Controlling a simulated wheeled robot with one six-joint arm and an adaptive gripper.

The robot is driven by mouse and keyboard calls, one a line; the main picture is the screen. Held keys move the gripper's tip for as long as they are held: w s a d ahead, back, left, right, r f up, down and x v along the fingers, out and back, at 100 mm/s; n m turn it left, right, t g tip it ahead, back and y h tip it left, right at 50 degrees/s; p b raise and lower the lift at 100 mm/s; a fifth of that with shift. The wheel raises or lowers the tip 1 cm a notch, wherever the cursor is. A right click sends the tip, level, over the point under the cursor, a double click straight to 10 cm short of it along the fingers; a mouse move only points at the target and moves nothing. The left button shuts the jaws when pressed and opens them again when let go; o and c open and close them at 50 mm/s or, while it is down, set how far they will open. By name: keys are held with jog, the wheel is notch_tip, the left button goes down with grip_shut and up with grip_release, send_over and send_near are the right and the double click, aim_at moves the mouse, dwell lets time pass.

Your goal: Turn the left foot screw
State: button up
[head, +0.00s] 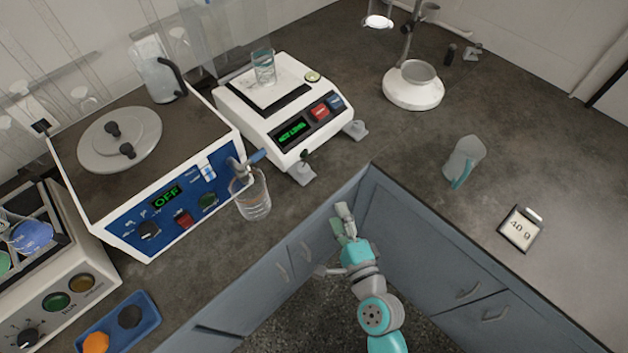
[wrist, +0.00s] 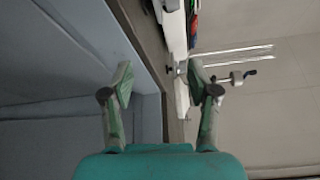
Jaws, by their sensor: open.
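The white balance (head: 275,137) stands on the counter in the head view, with a lit green display and a glass of water (head: 264,68) on its pan. The left foot screw (head: 302,171) is a small grey foot at its near front corner, with a dark knob above it. The right foot (head: 355,130) sticks out at the other front corner. A round bubble level (head: 313,76) sits on top. My gripper (head: 342,219) is open and empty, apart from the screw, below and right of it. The wrist view also shows my gripper's spread fingers (wrist: 160,82).
A glass of water (head: 251,197) hangs or stands close left of the left foot, by a tap on the blue-fronted bath (head: 167,215). The counter edge (head: 372,166) lies close to my gripper.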

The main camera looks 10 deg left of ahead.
jog(key=s+d+r+n+h, duration=0.1)
jog(key=s+d+n+h, duration=0.4)
jog(key=s+d, duration=0.6)
jog(key=s+d+r+n+h, duration=0.1)
jog(key=s+d+n+h, duration=0.2)
jog(key=s+d+n, duration=0.85)
jog(key=n+y, duration=0.5)
jog(key=y, duration=0.5)
send_near(306, 174)
jog(key=shift+w+a+r+g, duration=0.15)
jog(key=shift+w+g, duration=0.05)
jog(key=shift+w, duration=0.1)
jog(key=shift+w+a+r+g, duration=0.1)
jog(key=shift+w+a+g, duration=0.1)
jog(key=shift+w, duration=0.15)
jog(key=x, duration=1)
jog(key=shift+w+r, duration=0.1)
jog(key=shift+w, duration=0.05)
